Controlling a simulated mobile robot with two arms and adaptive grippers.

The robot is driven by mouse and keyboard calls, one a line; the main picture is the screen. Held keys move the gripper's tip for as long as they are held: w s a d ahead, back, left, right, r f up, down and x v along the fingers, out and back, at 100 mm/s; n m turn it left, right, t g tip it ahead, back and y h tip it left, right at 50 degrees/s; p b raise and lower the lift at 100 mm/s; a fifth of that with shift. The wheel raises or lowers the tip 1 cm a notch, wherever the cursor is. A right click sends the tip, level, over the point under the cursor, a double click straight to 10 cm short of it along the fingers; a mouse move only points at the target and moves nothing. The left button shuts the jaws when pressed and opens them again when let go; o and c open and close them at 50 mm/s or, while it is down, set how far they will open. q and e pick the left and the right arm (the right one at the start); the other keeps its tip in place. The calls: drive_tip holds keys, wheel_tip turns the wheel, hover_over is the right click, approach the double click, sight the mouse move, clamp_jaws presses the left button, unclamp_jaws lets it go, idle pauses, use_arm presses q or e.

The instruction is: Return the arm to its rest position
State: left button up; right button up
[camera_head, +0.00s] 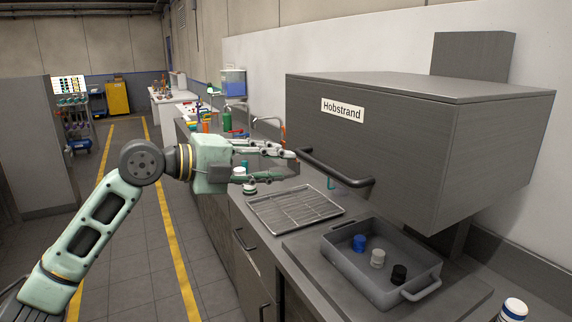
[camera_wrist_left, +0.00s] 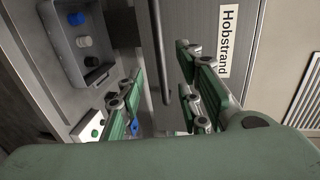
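My left arm comes in from the left in the head view, and its gripper (camera_head: 292,165) is open and empty. It hangs in the air above the counter, just left of the bar handle (camera_head: 335,168) of the grey Hobstrand box. In the left wrist view the two fingers of the left gripper (camera_wrist_left: 158,95) stand apart. The handle (camera_wrist_left: 158,50) shows beyond them, with a gap; whether anything touches it I cannot tell. My right gripper is in neither view.
The grey Hobstrand box (camera_head: 420,150) overhangs the counter. Below it a grey tray (camera_head: 408,262) holds a blue, a white and a black piece. A wire rack (camera_head: 295,207) lies behind the tray. A white and blue item (camera_head: 513,309) stands at the lower right. The floor aisle at left is clear.

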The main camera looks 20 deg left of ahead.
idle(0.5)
